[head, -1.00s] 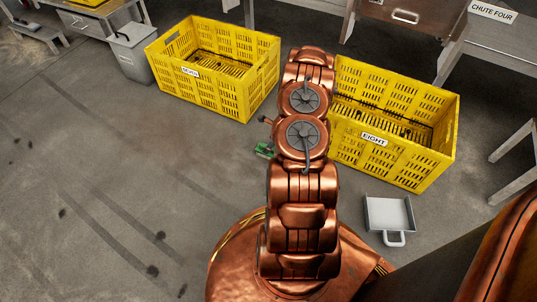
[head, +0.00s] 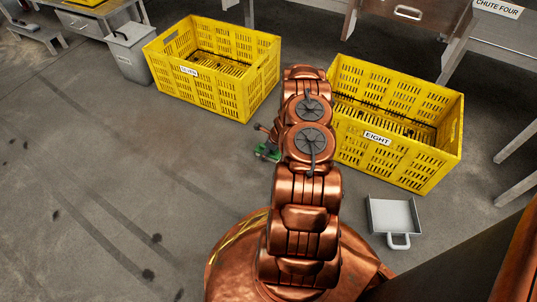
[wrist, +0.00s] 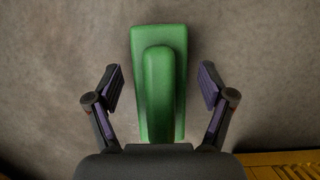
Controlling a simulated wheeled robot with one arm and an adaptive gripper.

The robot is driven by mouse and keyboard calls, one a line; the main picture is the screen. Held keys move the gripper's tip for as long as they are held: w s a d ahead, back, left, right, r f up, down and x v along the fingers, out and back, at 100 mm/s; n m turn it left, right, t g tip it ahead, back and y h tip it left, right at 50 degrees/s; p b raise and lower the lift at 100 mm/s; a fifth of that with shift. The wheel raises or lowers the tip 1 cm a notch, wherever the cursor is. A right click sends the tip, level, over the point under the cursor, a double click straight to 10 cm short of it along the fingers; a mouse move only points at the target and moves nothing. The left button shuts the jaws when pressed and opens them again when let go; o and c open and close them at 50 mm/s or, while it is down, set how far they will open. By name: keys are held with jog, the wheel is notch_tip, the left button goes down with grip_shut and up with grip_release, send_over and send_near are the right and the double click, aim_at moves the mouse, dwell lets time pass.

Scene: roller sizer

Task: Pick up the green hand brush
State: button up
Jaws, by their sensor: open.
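The green hand brush (wrist: 175,95) lies on the floor in the middle of the wrist view, its long axis running up and down the picture. My gripper (wrist: 160,85) is open, with one finger on each side of the brush and a gap between each finger and the brush. The lower end of the brush is hidden behind the gripper's body. In the head view only a small green part of the brush (head: 267,153) shows to the left of my copper arm, which hides the rest. I cannot tell the exact height of the fingers above the floor.
Yellow crate SEVEN (head: 212,88) stands behind and left of my arm. Yellow crate EIGHT (head: 400,155) stands close to the right of it. A grey dustpan (head: 394,214) lies on the floor at right. A grey bin (head: 130,52) stands far left. The left floor is clear.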

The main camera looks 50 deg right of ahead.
jog(key=shift+c, duration=0.3)
jog(key=c, duration=1.3)
jog(key=shift+o, duration=0.2)
jog(key=shift+r, duration=0.1)
jog(key=shift+r+p, duration=0.55)
jog(key=shift+r, duration=0.1)
jog(key=shift+s+a+r+p, duration=0.15)
jog(key=shift+r+p, duration=0.15)
jog(key=shift+r, duration=0.6)
jog(key=s+a+b, duration=0.1)
jog(key=b, duration=0.1)
jog(key=s+a+b, duration=0.1)
jog(key=shift+a+b, duration=0.3)
jog(key=shift+b, duration=0.05)
jog(key=a+b, duration=0.1)
jog(key=s+a+b, duration=0.1)
jog(key=s+a+r+b, duration=0.1)
jog(key=a, duration=0.1)
jog(key=shift+s+b, duration=0.25)
jog(key=shift+b, duration=0.1)
jog(key=shift+s+a+r, duration=0.1)
jog(key=shift+s+a, duration=0.65)
jog(key=shift+a, duration=0.25)
jog(key=shift+s+a+r, duration=0.15)
jog(key=shift+s+a, duration=0.6)
jog(key=shift+a, duration=0.25)
jog(key=shift+s+a+r, duration=0.1)
jog(key=shift+s+a, duration=0.65)
jog(key=shift+a, duration=0.25)
